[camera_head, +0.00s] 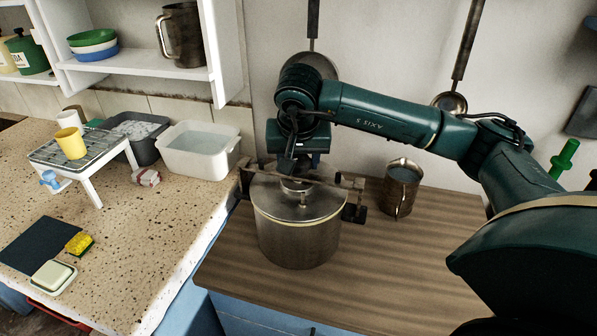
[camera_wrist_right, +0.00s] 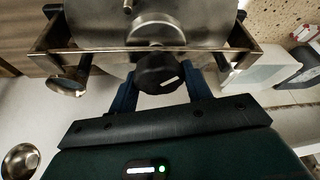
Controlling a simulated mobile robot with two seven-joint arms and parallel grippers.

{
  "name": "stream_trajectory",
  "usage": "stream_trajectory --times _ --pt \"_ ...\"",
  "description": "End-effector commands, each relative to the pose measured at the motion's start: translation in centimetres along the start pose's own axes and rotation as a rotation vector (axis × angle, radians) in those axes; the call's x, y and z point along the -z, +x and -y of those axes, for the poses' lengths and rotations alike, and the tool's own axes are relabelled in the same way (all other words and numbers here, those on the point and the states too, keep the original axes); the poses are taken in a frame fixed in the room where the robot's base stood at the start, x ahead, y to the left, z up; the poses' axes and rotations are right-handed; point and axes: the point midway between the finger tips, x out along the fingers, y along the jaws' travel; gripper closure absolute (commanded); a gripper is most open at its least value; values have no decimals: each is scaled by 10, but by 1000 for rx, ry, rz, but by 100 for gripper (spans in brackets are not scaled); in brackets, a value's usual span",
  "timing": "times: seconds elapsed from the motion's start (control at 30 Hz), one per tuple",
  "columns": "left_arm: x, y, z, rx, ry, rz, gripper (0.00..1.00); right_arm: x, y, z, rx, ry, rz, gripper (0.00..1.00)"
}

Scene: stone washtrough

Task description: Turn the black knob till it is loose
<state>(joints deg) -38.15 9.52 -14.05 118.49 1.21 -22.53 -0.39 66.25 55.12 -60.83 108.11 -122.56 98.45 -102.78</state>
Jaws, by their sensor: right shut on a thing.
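The black knob (camera_wrist_right: 158,75) shows in the right wrist view, round with a white mark, at the middle of the bar clamp (camera_wrist_right: 110,52). My right gripper (camera_wrist_right: 160,92) has its dark blue fingers on either side of the knob and is shut on it. In the head view my right gripper (camera_head: 296,165) points down over the lidded metal pot (camera_head: 298,238), and the knob is hidden there. The clamp's bar lies across the lid (camera_head: 320,203). My left gripper is not in view.
The pot stands on a wooden worktop (camera_head: 400,262). A metal mug (camera_head: 401,190) stands close to its right. A white basin (camera_head: 198,152) is on the speckled stone counter to the left. Ladles hang on the wall behind. The worktop front right is clear.

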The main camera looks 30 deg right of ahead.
Motion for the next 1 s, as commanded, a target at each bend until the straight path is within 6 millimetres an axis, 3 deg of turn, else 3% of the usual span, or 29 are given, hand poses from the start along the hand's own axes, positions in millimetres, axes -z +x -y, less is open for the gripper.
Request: stream_trajectory --times 0.43,0.77,0.8,1.0 --pt "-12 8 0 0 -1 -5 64 0 2 -2 224 -543 2 62" --pt "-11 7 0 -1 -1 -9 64 1 0 -1 255 -624 1 62" --pt "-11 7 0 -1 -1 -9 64 1 0 -1 255 -623 1 50" --pt "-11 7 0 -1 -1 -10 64 0 0 -1 255 -623 1 33"
